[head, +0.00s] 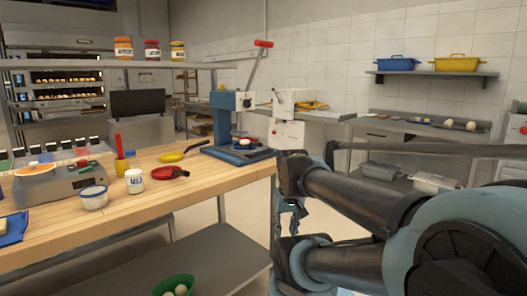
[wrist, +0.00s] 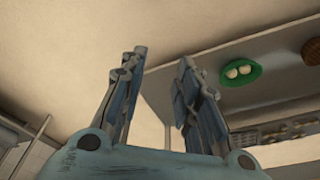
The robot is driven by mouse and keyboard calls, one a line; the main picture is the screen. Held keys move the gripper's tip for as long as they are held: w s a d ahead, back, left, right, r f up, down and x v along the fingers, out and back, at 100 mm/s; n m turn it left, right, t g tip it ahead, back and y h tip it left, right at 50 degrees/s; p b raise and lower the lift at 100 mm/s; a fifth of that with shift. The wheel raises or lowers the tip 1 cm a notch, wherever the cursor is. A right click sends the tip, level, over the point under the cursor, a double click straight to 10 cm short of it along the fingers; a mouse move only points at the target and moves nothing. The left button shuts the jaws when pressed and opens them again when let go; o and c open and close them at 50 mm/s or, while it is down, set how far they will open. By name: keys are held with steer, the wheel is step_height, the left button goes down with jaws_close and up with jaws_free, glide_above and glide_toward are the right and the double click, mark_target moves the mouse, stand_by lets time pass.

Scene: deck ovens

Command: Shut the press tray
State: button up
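The press (head: 221,118) is a blue upright stand with a lever ending in a red handle, raised at an angle, at the far right end of the wooden counter. Its tray (head: 226,157) is a flat dark-blue plate at the foot of the press, sticking out toward the front. A small pale item with something red lies on it. My gripper (head: 293,222) hangs below counter height, to the right of the counter and nearer than the press, partly hidden by my arm. In the wrist view my gripper (wrist: 160,75) has its two fingers apart with nothing between them.
The wooden counter (head: 60,242) holds a scale (head: 62,182), a white jar (head: 134,181), red and yellow pans and a tub. A green bowl (head: 174,285) with pale balls sits on the lower shelf. Free floor lies between the counter and my arm.

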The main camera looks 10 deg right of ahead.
steer(key=w+r+m, duration=0.5)
steer(key=w+r, duration=1.5)
steer(key=r, duration=0.1)
steer(key=w+d+r+m, duration=0.1)
steer(key=w+r+m, duration=0.1)
steer(key=w+r, duration=0.35)
steer(key=w+r+m+y, duration=0.1)
steer(key=w+r+m, duration=0.1)
steer(key=w, duration=0.6)
steer(key=w+d+r+m, duration=0.1)
steer(key=w+r+m, duration=0.15)
steer(key=w, duration=0.45)
steer(key=shift+n, duration=0.45)
steer(key=x, duration=1)
steer(key=s+x, duration=0.1)
steer(key=x, duration=0.5)
steer(key=shift+a+f, duration=0.2)
steer(key=shift+a, duration=0.1)
steer(key=shift+c, duration=0.2)
jaws_close()
